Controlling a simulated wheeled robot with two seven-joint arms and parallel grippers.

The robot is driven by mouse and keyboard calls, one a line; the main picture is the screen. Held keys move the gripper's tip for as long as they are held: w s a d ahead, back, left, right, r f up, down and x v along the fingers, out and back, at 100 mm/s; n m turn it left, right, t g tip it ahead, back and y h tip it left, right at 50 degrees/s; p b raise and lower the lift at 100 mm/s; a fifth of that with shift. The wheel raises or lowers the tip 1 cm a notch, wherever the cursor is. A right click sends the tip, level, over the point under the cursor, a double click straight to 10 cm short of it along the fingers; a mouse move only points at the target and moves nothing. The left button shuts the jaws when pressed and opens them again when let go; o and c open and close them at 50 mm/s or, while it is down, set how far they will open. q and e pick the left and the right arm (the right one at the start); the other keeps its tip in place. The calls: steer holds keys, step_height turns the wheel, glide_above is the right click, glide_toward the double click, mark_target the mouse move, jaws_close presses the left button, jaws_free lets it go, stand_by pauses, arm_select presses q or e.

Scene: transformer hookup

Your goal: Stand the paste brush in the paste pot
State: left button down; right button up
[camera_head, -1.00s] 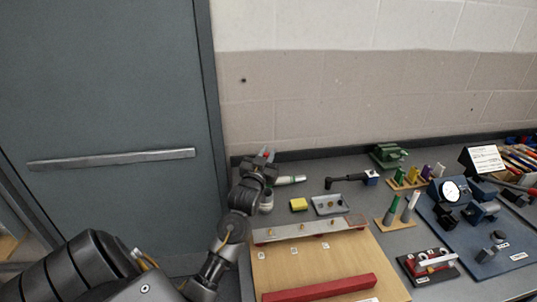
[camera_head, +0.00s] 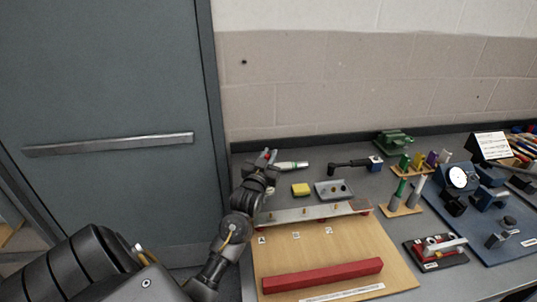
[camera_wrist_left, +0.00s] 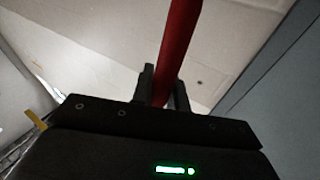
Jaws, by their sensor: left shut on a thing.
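My left gripper (camera_head: 267,161) is at the back left of the bench, shut on the red-handled paste brush. In the left wrist view the red handle (camera_wrist_left: 180,42) rises between the two dark fingers (camera_wrist_left: 165,92). Only a small red bit of the brush (camera_head: 267,153) shows in the head view; its bristle end is hidden. A pale round thing, perhaps the paste pot (camera_head: 270,191), shows just beside my left wrist, mostly hidden by it. I cannot tell whether the brush touches it. My right gripper is not in view.
A white and green tube (camera_head: 291,165) lies just right of the gripper. A yellow block (camera_head: 301,189) and a grey tray (camera_head: 333,190) are nearby. A wooden board with a red bar (camera_head: 322,276) fills the front. The wall stands close behind.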

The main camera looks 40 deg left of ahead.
arm_select(q)
steer(key=shift+f, duration=0.1)
steer(key=c, duration=1.3)
jaws_free()
step_height(320, 180, up, 9)
steer(key=p, duration=0.9)
